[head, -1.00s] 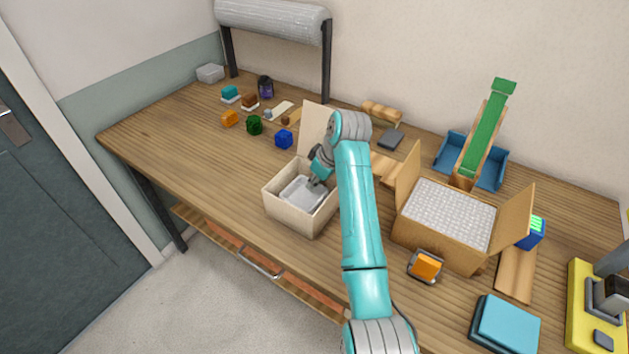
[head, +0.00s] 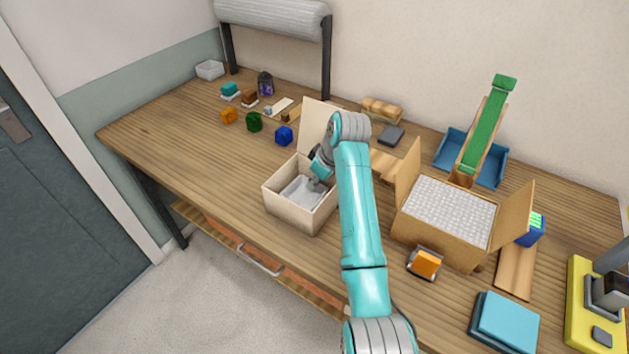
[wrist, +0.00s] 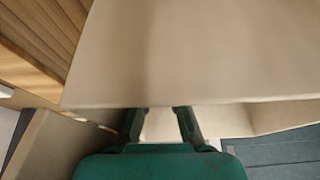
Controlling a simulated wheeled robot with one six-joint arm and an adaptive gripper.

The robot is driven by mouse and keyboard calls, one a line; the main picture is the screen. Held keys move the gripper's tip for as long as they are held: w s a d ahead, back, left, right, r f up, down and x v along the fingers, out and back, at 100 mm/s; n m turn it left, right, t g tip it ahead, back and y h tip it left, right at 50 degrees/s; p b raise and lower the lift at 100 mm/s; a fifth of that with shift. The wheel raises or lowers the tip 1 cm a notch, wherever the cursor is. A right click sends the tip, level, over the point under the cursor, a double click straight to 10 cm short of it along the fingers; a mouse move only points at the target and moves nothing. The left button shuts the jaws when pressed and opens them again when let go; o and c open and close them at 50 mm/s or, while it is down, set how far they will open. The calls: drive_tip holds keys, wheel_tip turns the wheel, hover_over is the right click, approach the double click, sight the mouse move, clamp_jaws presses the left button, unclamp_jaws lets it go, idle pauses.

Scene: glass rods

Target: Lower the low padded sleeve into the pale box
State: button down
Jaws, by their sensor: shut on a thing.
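The pale box (head: 285,212) stands open on the bench, left of my arm, with its pale flap (head: 316,122) upright at the back. The low padded sleeve (head: 299,192) is a light grey, flat piece inside the box walls. My gripper (head: 316,184) reaches down into the box and is shut on the sleeve at its right part. Whether the sleeve touches the box floor cannot be told. In the wrist view, the two fingers (wrist: 161,116) point towards a broad pale panel of the box (wrist: 200,50); the sleeve cannot be made out there.
A brown carton (head: 436,240) with a bubbly white filling stands right of my arm. A green-topped ramp (head: 486,130) stands at the back right. The bench left of the box is clear.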

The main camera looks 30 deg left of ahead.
drive_tip(key=c, duration=1.2)
unclamp_jaws()
drive_tip(key=v, duration=1.1)
drive_tip(key=shift+d+r, duration=0.2)
drive_tip(key=shift+r, duration=0.25)
